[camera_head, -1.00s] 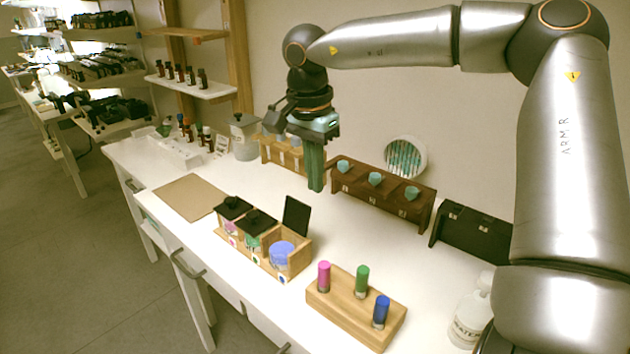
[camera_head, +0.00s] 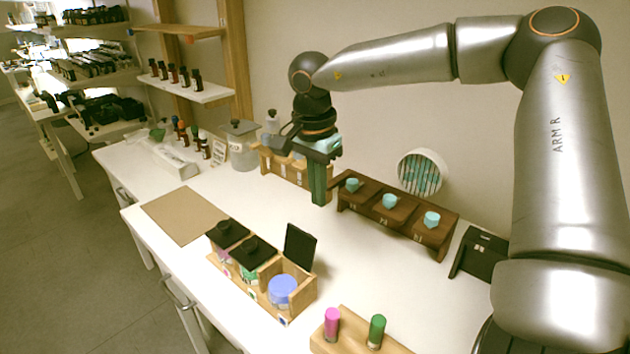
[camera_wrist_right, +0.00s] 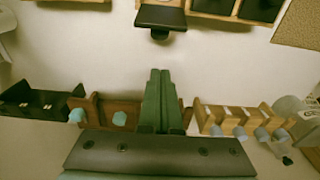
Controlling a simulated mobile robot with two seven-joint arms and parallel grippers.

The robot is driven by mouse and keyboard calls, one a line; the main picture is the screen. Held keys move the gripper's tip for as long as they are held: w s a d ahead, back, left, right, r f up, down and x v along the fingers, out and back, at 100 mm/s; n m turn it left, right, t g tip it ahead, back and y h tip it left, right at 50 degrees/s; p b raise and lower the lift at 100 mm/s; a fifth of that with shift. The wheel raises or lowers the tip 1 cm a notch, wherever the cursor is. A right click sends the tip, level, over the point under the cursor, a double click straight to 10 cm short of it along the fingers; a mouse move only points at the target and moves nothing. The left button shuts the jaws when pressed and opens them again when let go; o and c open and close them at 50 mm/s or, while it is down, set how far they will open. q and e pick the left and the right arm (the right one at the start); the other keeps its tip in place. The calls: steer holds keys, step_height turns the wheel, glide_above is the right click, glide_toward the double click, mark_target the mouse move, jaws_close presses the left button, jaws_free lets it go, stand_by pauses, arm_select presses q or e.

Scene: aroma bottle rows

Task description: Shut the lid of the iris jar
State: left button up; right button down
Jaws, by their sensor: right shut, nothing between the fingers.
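A wooden rack (camera_head: 262,296) near the table's front holds three jars side by side. Two have black lids lying shut. The right one, a blue-violet topped jar (camera_head: 283,290), is open, and its black lid (camera_head: 299,247) stands up on the far side; I take this as the iris jar, its label being too small to read. My right gripper (camera_head: 318,200) is shut and empty, fingers pointing down behind the lid, apart from it. The right wrist view shows the shut fingers (camera_wrist_right: 160,75) and the lid (camera_wrist_right: 161,17) beyond them. My left gripper is not in view.
A dark wooden rack with teal cups (camera_head: 398,222) stands right of the gripper, a lighter wooden rack (camera_head: 292,170) left behind it. A block with pink and green vials (camera_head: 352,340) is in front. A brown board (camera_head: 184,213) lies left. White tabletop between is clear.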

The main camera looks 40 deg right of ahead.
mark_target(304, 245)
steer(key=a+f, duration=0.1)
steer(key=a+f+p, duration=0.1)
steer(key=f, duration=0.2)
steer(key=shift+s+a+f, duration=0.1)
steer(key=shift+a+f, duration=0.2)
steer(key=shift+a, duration=0.4)
